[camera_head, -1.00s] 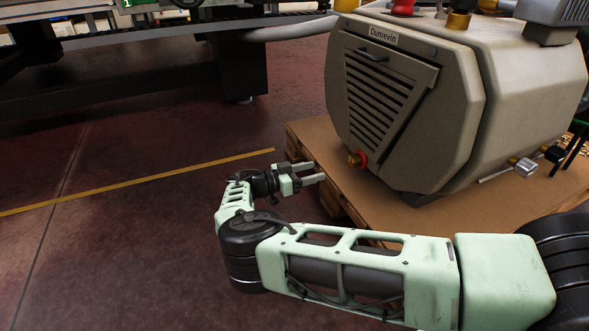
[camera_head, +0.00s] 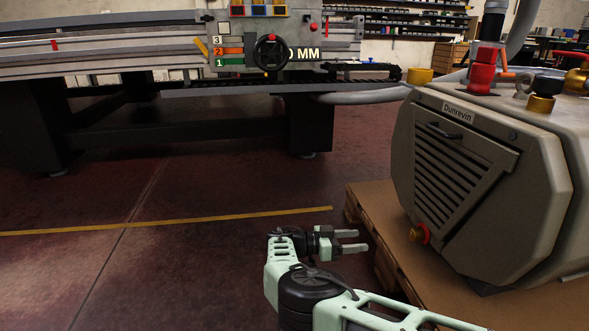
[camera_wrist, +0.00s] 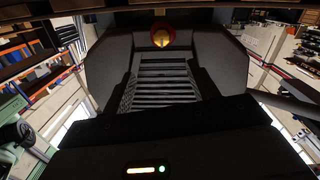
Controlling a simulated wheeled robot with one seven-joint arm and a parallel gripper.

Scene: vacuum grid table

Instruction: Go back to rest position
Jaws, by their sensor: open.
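My gripper (camera_head: 352,241) is in the lower middle of the head view, open and empty, its two fingers pointing right. It is beside the left edge of the pallet, apart from the beige machine labelled Dunrevin (camera_head: 545,185). A red and brass fitting (camera_head: 420,234) is on the machine's lower front, to the right of the fingertips. In the wrist view the machine's slatted grille (camera_wrist: 165,80) fills the middle, with the brass fitting (camera_wrist: 162,37) at the top.
The machine stands on a wooden pallet (camera_head: 375,212). A long dark-legged machine table (camera_head: 312,125) with a handwheel (camera_head: 270,52) is at the back. A yellow line (camera_head: 190,221) crosses the dark red floor. The floor left of my arm is clear.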

